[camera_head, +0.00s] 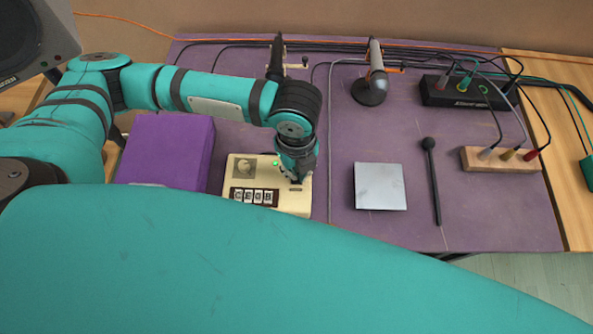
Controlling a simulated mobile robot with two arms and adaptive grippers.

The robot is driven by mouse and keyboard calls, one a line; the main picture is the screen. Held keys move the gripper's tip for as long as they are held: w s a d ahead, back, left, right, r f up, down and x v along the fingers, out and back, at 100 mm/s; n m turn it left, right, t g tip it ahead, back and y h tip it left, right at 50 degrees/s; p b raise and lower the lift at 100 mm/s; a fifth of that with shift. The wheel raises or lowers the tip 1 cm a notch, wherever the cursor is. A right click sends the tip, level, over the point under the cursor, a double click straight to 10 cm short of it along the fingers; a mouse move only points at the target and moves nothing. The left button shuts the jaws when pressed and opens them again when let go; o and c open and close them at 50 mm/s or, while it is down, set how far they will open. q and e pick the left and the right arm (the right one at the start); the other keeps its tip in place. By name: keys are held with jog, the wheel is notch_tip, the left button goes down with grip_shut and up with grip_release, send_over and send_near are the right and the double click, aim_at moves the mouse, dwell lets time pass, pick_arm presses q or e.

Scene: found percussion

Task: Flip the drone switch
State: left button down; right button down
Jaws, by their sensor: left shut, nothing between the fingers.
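My left gripper (297,180) is shut and empty, pointing down at the right part of the box top. I cannot tell whether its tips touch the box. No switch can be made out; the gripper covers part of the top. My right gripper is not in view.
A purple block (165,150) stands left of the box. A grey metal plate (380,187) and a black mallet (433,180) lie to the right. A microphone (373,75), a black power strip (465,92) and a wooden jack block (500,160) with cables are farther back.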

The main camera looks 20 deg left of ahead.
pick_arm(q)
jog(key=shift+f, duration=0.45)
jog(key=shift+f+b, duration=0.45)
jog(key=shift+f, duration=0.3)
dwell(0.3)
jog(key=shift+r, duration=0.1)
jog(key=shift+r+p, duration=0.75)
jog(key=shift+p, duration=0.25)
notch_tip(320, 180, up, 6)
jog(key=p, duration=0.6)
jog(key=shift+f, duration=0.25)
jog(key=shift+f, duration=0.1)
